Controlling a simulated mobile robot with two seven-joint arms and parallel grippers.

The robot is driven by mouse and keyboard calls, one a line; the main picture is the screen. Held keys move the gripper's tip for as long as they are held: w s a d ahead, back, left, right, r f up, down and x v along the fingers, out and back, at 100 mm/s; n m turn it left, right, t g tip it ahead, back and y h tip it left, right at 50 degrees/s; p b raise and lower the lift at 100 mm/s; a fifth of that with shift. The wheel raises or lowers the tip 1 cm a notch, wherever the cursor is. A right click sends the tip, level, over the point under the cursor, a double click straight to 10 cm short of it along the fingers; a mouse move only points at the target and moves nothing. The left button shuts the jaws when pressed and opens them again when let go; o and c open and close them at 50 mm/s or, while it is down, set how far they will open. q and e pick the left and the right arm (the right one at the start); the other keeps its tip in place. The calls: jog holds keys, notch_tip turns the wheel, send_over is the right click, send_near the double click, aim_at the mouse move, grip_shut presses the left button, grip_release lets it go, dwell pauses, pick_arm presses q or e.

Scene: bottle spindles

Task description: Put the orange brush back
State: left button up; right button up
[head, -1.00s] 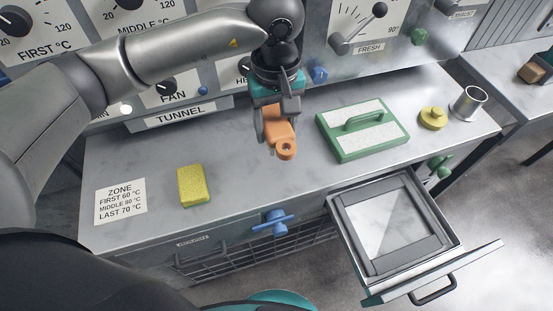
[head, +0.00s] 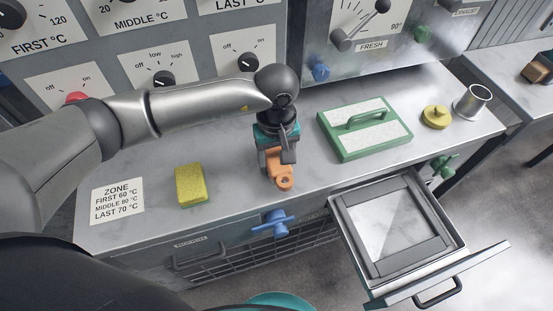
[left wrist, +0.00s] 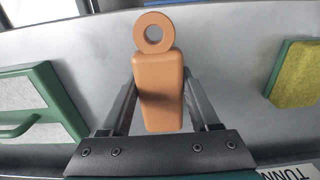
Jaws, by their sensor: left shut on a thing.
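The orange brush (head: 284,182) is held in my left gripper (head: 272,170), with its ringed end pointing toward the front edge of the worktop. In the left wrist view the orange brush (left wrist: 158,90) sits between the two fingers, which press on its sides, and its ring points away from the gripper. Its underside is hidden. The brush is over or on the grey worktop, between the yellow sponge and the green-framed board; I cannot tell whether it touches the surface. My right gripper is not in view.
A yellow sponge (head: 190,185) lies left and a green-framed board with a handle (head: 364,129) lies right. A yellow knobbed disc (head: 435,117) and a metal cup (head: 472,102) stand further right. An open drawer (head: 455,248) juts out at front right. Control panels rise behind.

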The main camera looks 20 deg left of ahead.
aim_at(277, 158)
pick_arm(q)
jog(key=shift+f, duration=0.1)
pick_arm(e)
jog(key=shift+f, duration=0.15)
pick_arm(q)
jog(key=o, duration=0.9)
jog(key=shift+c, duration=0.2)
jog(key=o, duration=0.5)
jog(key=shift+c, duration=0.2)
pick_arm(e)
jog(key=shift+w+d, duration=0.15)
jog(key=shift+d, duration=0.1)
pick_arm(q)
notch_tip(277, 158, up, 12)
jog(key=p, duration=0.1)
jog(key=shift+p, duration=0.4)
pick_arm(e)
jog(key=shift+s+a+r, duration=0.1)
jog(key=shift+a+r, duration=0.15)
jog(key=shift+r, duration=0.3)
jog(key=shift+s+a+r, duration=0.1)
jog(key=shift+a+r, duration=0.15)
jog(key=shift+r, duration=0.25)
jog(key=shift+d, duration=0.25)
